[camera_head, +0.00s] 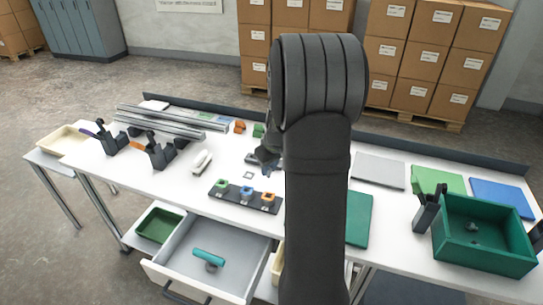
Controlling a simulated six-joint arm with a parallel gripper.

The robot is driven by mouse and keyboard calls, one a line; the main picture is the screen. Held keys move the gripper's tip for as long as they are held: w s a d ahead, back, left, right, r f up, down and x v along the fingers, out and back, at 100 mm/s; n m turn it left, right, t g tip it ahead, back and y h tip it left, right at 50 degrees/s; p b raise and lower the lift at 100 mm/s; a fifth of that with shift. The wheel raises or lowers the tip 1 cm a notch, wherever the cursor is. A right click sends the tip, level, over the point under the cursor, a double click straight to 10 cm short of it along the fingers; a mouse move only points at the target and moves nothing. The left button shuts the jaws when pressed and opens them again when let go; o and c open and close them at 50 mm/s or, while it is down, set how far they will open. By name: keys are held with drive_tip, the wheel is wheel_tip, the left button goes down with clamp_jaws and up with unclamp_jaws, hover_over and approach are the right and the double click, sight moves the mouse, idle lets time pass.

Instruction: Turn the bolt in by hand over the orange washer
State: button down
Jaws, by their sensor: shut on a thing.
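A dark strip (233,200) lies on the white table. It bears three square blocks with coloured rings: green (222,184) at left, blue (246,191) in the middle and the orange washer (268,197) at right. My gripper (266,164) is above the table, behind the strip and near the orange washer's end. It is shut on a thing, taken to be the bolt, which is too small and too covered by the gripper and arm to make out. My thick dark arm hides the table just right of the strip.
An open drawer (179,257) below the front edge holds a teal-handled piece (208,258). Metal rails (172,118) and black holders (160,154) stand at left. A green bin (486,240) is at right, with flat coloured mats (437,181) behind. Cartons (412,50) stand beyond.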

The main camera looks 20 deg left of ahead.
drive_tip(key=shift+s+d+f, duration=0.1)
drive_tip(key=shift+s+f, duration=0.1)
drive_tip(key=shift+f, duration=0.6)
drive_tip(key=shift+s+f, duration=0.15)
drive_tip(key=shift+f, duration=0.6)
drive_tip(key=shift+s+d+f, duration=0.1)
drive_tip(key=shift+s+f, duration=0.1)
drive_tip(key=shift+f, duration=0.6)
drive_tip(key=shift+f, duration=0.4)
drive_tip(key=shift+f, duration=0.55)
drive_tip(key=shift+f, duration=0.1)
drive_tip(key=shift+x, duration=0.8)
drive_tip(key=shift+s+d+f, duration=0.1)
drive_tip(key=shift+f, duration=0.05)
